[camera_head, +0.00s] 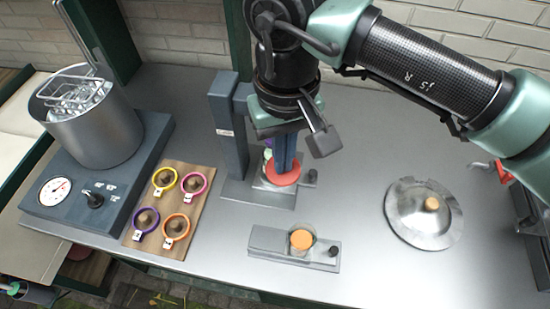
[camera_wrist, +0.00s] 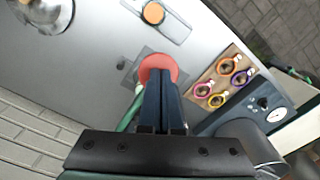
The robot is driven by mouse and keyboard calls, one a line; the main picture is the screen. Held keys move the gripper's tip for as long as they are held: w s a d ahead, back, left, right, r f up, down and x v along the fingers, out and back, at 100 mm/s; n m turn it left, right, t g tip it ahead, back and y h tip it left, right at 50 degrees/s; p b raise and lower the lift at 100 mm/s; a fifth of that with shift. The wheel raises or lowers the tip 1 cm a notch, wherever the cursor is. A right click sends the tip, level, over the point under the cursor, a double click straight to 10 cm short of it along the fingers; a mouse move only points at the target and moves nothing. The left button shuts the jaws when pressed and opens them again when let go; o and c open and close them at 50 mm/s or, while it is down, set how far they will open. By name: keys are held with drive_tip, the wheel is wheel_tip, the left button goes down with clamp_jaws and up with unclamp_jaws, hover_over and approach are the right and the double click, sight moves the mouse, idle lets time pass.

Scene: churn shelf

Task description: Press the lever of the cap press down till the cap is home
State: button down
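The cap press has a blue-grey column (camera_head: 228,130) and a flat grey base (camera_head: 245,192); its base also shows in the wrist view (camera_wrist: 134,72). A red disc (camera_head: 283,174) lies over the base, and it shows in the wrist view (camera_wrist: 158,68) just beyond my fingertips. My gripper (camera_head: 286,168) points down with its two blue fingers together, tips at the disc. I cannot tell whether they touch it. A green part (camera_wrist: 131,112) shows beside the fingers in the wrist view. The lever is largely hidden behind my gripper, and its angle cannot be told.
A small fixture with an orange disc (camera_head: 301,239) stands in front. A board with several coloured rings (camera_head: 170,207) and a pot (camera_head: 95,128) on a dial unit are at left. A metal lid (camera_head: 423,213) lies at right. The counter between is clear.

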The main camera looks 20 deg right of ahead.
drive_tip(key=shift+f+b, duration=0.75)
drive_tip(key=shift+f, duration=0.1)
drive_tip(key=shift+w+d+f+b, duration=0.1)
drive_tip(key=shift+w+f+b, duration=0.1)
drive_tip(key=shift+f+b, duration=0.65)
drive_tip(key=shift+r, duration=0.1)
drive_tip(key=shift+w+d+f+b, duration=0.1)
drive_tip(key=shift+w+f+b, duration=0.05)
drive_tip(key=shift+f+b, duration=0.7)
drive_tip(key=shift+b, duration=0.25)
drive_tip(key=shift+w+d+f+b, duration=0.25)
drive_tip(key=shift+w+f+b, duration=0.05)
drive_tip(key=shift+f+b, duration=0.45)
